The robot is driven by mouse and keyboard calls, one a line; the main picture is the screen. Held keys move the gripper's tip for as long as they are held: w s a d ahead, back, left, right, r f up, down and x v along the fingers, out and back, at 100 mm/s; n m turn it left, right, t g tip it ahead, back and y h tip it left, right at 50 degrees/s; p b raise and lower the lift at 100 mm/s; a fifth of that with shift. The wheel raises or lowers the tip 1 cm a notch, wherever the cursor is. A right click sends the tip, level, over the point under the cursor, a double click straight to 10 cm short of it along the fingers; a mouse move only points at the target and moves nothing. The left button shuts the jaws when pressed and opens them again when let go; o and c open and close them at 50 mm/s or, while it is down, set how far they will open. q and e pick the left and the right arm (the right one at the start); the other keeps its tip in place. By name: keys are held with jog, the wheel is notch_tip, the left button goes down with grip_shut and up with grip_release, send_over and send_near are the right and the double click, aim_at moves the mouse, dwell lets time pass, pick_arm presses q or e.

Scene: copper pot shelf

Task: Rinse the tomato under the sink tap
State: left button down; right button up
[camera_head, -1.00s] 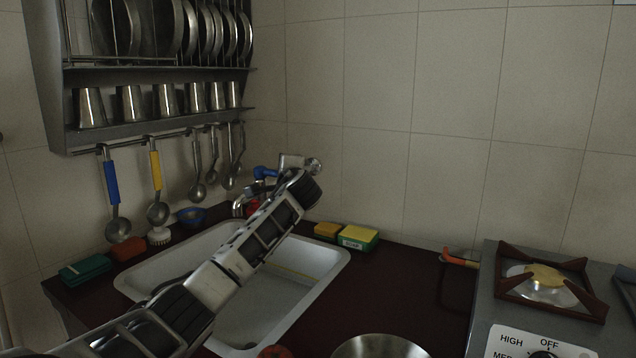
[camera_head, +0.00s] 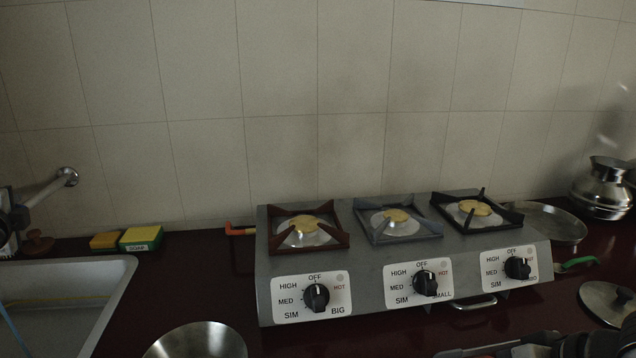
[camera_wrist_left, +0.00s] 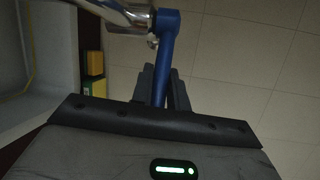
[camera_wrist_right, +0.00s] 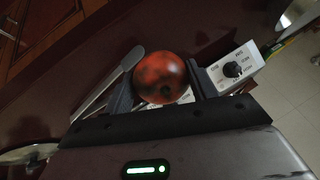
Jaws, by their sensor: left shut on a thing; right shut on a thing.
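The tomato (camera_wrist_right: 161,78), red with dark patches, sits between the fingers of my right gripper (camera_wrist_right: 161,84) in the right wrist view, shut on it. The tomato is not visible in the head view. My left gripper (camera_wrist_left: 164,88) is shut on the blue tap handle (camera_wrist_left: 164,48) in the left wrist view. The chrome tap (camera_wrist_left: 124,12) is beside it. In the head view the tap pipe (camera_head: 48,188) shows at the left edge, above the white sink (camera_head: 112,285), which is mostly cut off. Whether water runs cannot be told.
A yellow soap box (camera_head: 141,238) stands behind the sink. A grey stove (camera_head: 370,265) with three burners fills the middle. A metal bowl (camera_head: 196,342) is at the front edge. A metal pot (camera_head: 603,190) and a lid (camera_head: 606,302) are at the right.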

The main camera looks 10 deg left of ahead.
pick_arm(q)
jog(key=shift+s+a, duration=0.15)
jog(key=c, duration=1.4)
grip_release()
jog(key=shift+o, duration=0.2)
jog(key=v, duration=1.2)
jog(key=shift+s+f, duration=0.1)
